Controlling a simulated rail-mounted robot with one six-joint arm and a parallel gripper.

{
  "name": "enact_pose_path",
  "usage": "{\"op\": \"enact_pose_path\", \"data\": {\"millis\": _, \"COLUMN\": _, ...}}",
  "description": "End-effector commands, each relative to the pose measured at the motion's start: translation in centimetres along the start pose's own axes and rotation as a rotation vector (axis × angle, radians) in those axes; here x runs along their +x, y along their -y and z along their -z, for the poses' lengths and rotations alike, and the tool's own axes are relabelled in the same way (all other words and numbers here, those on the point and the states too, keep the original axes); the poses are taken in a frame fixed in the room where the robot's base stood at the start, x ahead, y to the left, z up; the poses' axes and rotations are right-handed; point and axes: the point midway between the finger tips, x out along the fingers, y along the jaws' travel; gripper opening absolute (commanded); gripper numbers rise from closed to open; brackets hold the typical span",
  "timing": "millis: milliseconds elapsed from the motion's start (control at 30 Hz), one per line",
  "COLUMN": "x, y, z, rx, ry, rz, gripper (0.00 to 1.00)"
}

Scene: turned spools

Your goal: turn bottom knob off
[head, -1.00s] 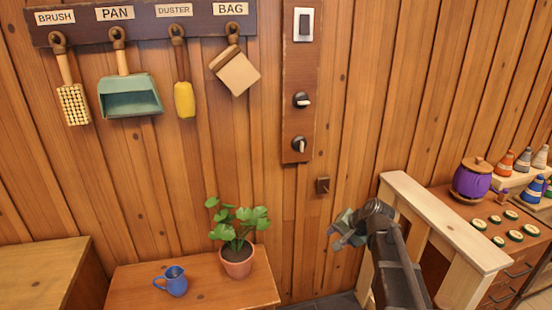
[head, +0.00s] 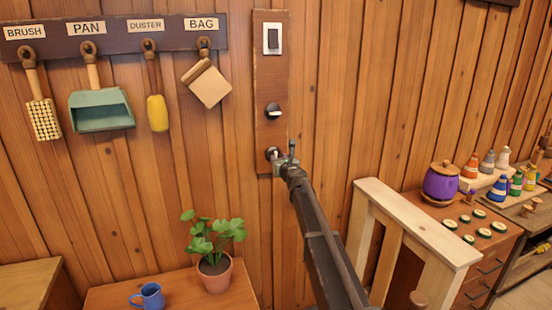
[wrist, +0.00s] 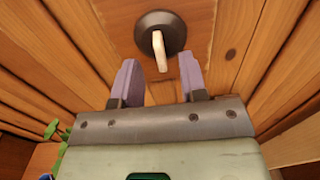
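The bottom knob (head: 272,153) is a dark round knob low on the brown wall panel (head: 271,60), partly hidden by my gripper in the head view. In the wrist view the bottom knob (wrist: 160,36) shows a dark round base and a pale lever pointing down, slightly tilted. My gripper (wrist: 158,80) is open, with its two purple fingers apart. The lever's lower end lies between the fingertips in the picture; I cannot tell whether either finger touches it. The upper knob (head: 273,111) has a pale lever lying nearly sideways.
A light switch (head: 272,39) tops the panel. A rack (head: 120,34) with hanging tools is to the left. A potted plant (head: 214,255) and a blue mug (head: 150,296) stand below. A pale wooden frame (head: 420,235) and a purple pot (head: 441,184) are at the right.

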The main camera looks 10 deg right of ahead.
Motion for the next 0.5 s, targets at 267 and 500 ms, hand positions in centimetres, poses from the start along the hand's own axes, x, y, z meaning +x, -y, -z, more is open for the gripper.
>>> {"op": "enact_pose_path", "data": {"millis": 267, "x": 3.5, "y": 0.0, "z": 0.0, "rx": -0.001, "ry": 0.0, "rz": 0.0, "gripper": 0.39}}
{"op": "enact_pose_path", "data": {"millis": 500, "x": 3.4, "y": 0.0, "z": 0.0, "rx": -0.001, "ry": 0.0, "rz": 0.0, "gripper": 0.27}}
